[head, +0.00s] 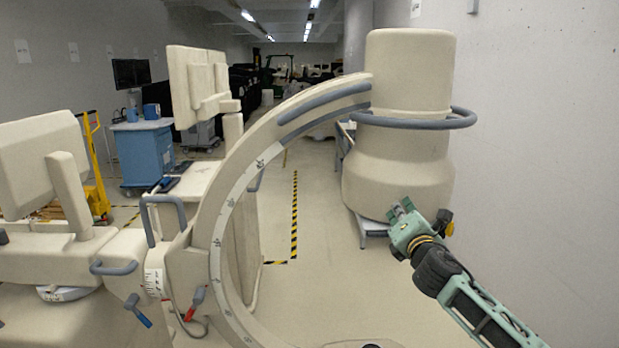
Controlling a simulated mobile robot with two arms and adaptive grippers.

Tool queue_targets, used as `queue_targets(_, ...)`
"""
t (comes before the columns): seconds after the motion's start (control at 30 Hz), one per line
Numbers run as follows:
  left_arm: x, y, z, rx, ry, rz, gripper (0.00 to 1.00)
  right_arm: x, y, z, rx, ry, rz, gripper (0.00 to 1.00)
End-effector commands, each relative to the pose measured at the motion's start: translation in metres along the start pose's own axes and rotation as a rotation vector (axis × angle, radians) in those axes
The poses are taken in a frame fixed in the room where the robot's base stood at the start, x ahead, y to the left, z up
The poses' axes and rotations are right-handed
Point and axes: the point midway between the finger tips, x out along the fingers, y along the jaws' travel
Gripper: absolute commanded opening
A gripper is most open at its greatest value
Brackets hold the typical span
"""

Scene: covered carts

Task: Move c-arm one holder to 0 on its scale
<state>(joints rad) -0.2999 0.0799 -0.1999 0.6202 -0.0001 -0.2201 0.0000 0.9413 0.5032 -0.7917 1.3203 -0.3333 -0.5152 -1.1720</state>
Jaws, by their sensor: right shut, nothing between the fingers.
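The C-arm is a large beige arc (262,140) that curves from the upper right down to the bottom of the head view. A white scale strip (218,240) with dark marks runs along it; its numbers are too small to read surely. A beige holder block (187,265) sits around the arc at the left. A big beige cylindrical head (410,75) hangs at the arc's upper end, with a grey ring handle (470,118). My right gripper (398,207) is shut and empty, in front of the cylinder's lower part and below the ring; touching cannot be told. My left gripper is out of view.
A grey rail (325,100) lies on the upper arc. Grey handles (163,202), a blue lever (138,310) and a red lever (194,303) are by the holder. A blue cart (146,155) stands behind. The floor (318,240) between arc and cylinder is free; a wall (540,130) closes the right.

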Motion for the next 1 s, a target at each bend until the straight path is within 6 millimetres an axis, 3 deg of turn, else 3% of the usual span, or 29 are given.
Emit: queue_targets(1.0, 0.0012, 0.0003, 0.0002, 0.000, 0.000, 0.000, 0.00, 0.0071, 0.0002, -0.0021, 0.001, 0.004, 0.001, 0.00)
